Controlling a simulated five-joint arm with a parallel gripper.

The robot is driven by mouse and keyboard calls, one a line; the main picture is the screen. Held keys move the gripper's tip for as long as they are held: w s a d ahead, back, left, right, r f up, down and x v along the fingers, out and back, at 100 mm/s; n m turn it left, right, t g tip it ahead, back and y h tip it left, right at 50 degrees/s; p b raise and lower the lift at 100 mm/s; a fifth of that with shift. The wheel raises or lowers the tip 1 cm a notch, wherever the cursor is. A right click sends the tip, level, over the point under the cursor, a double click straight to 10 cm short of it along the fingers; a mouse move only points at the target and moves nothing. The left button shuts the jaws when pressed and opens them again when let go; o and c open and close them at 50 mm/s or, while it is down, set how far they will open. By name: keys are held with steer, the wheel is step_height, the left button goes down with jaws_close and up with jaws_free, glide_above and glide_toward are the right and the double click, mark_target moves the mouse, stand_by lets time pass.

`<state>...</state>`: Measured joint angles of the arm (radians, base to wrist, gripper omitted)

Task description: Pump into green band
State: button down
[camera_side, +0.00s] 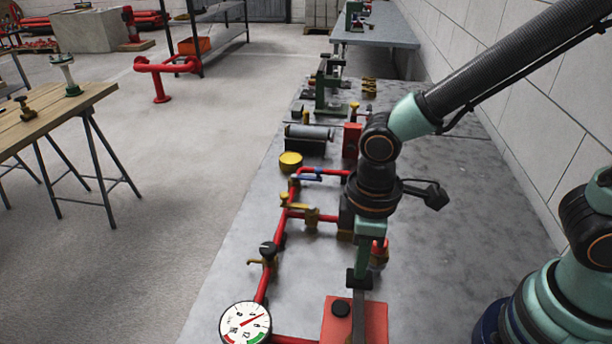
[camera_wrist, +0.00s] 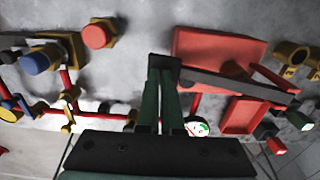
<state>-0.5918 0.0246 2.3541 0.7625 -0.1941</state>
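The round white gauge (camera_side: 238,312) stands at the near end of the red pipe run. It has a red band and a green band low on its dial, and its needle points up and right, seemingly outside the green. It also shows small in the wrist view (camera_wrist: 197,129). The red pump box (camera_side: 372,318) is at the bottom edge, right of the gauge, with a grey lever (camera_side: 358,318) over it. In the wrist view the lever (camera_wrist: 225,84) runs right from my fingertips. My gripper (camera_side: 359,280) appears closed on the lever's end; its pads hide the contact.
Red pipes (camera_side: 263,285) with valves run along the bench (camera_side: 215,290) left of my gripper. A vise (camera_side: 328,85) and a yellow round tin (camera_side: 290,162) stand farther back. The bench's right side is mostly clear. A wooden trestle table (camera_side: 40,125) is apart at left.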

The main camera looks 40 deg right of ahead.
steer(key=shift+f, duration=0.25)
steer(key=shift+r, duration=2.75)
steer(key=shift+f, duration=0.15)
steer(key=shift+f, duration=2.6)
steer(key=shift+r, duration=2.75)
